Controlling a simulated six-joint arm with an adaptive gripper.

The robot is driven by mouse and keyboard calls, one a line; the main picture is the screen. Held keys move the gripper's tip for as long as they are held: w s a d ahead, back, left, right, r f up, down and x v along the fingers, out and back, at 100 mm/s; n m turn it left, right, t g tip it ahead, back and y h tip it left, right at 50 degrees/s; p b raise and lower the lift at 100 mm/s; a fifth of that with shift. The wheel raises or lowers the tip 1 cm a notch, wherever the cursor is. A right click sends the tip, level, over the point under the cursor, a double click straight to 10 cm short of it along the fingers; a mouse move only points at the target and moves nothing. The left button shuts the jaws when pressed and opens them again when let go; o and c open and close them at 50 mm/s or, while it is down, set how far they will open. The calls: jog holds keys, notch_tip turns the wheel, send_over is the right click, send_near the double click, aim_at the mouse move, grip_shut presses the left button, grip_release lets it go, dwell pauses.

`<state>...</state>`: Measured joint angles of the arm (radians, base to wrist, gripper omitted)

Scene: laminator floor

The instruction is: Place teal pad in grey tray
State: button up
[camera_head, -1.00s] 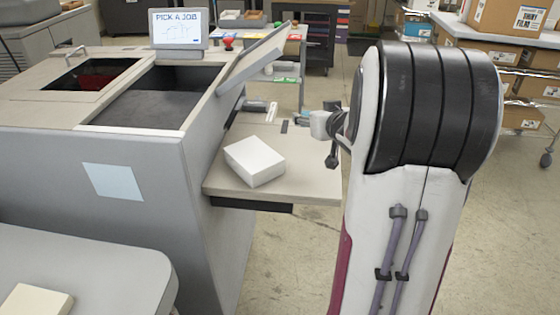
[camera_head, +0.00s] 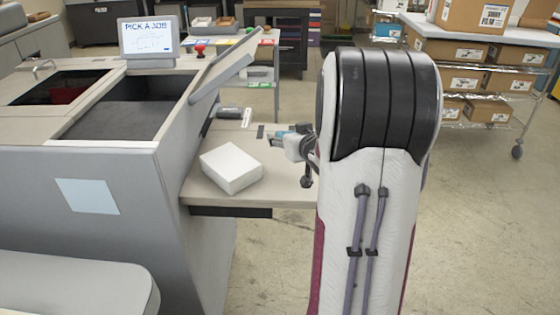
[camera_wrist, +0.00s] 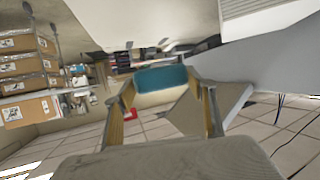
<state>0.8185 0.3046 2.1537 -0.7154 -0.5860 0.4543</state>
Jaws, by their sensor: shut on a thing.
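The teal pad (camera_wrist: 162,80) shows in the wrist view, held between the two fingers of my gripper (camera_wrist: 164,92). In the head view my gripper (camera_head: 290,143) is mostly hidden behind my own arm. It is near the right part of the machine's side shelf, and a small bluish bit shows at it. I cannot clearly make out a grey tray in either view.
A white block (camera_head: 232,167) lies on the beige side shelf (camera_head: 205,196) of the grey machine (camera_head: 110,180). A raised lid (camera_head: 225,68) leans above it. A rack (camera_head: 262,72) stands behind. Boxes on a wire cart (camera_head: 470,85) are at the right. Floor on the right is open.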

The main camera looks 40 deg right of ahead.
send_over(287, 167)
jog(key=shift+f, duration=2.2)
jog(key=shift+f, duration=0.1)
jog(key=shift+f, duration=1.75)
jog(key=shift+f, duration=0.1)
jog(key=o, duration=0.9)
jog(key=shift+v, duration=6.1)
jog(key=shift+d, duration=0.1)
